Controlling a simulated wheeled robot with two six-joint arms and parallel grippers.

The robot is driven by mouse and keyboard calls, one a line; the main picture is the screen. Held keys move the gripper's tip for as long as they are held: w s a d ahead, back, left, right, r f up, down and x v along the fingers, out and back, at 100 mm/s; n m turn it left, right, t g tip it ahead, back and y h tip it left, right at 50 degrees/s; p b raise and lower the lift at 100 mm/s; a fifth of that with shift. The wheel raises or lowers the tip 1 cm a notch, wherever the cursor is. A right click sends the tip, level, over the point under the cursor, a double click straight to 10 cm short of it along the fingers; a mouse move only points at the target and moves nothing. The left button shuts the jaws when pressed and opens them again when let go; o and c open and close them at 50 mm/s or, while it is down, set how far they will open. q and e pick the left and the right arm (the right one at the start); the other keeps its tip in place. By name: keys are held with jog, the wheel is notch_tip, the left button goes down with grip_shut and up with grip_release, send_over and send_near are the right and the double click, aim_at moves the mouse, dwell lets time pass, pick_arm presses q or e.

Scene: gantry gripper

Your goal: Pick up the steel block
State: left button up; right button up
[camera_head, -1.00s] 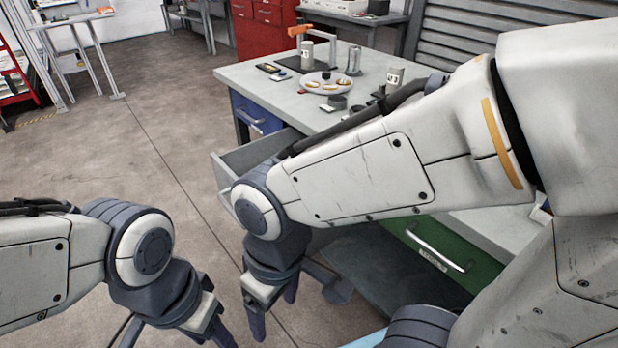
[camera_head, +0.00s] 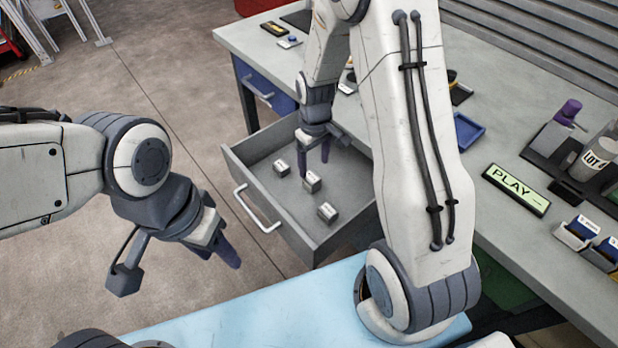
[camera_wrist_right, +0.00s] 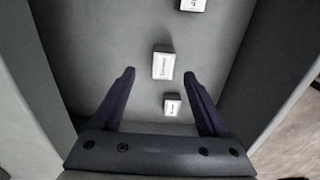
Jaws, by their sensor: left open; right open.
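Three small grey blocks with white labels lie apart in the open drawer: a left block (camera_head: 282,168), a middle block (camera_head: 312,181) and a front block (camera_head: 328,213). The labels are too small to read, so I cannot tell which is the steel block. My right gripper (camera_head: 314,169) is open and empty, pointing down over the drawer near the middle block. In the right wrist view a labelled block (camera_wrist_right: 163,64) shows between the open fingertips, a smaller-looking one (camera_wrist_right: 172,104) between the fingers and another (camera_wrist_right: 193,4) at the top edge. My left gripper (camera_head: 219,256) is open and empty, left of the drawer.
The drawer (camera_head: 338,238) has raised walls around the blocks and a front handle (camera_head: 257,208). The workbench (camera_head: 480,135) above it carries a PLAY sign (camera_head: 516,190), a blue tray (camera_head: 468,131) and a LOT canister (camera_head: 597,160). Floor lies open to the left.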

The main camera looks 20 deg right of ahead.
aim_at(312, 176)
jog(key=f, duration=0.6)
jog(key=shift+a+f+b, duration=0.2)
jog(key=shift+a+b, duration=0.15)
grip_shut()
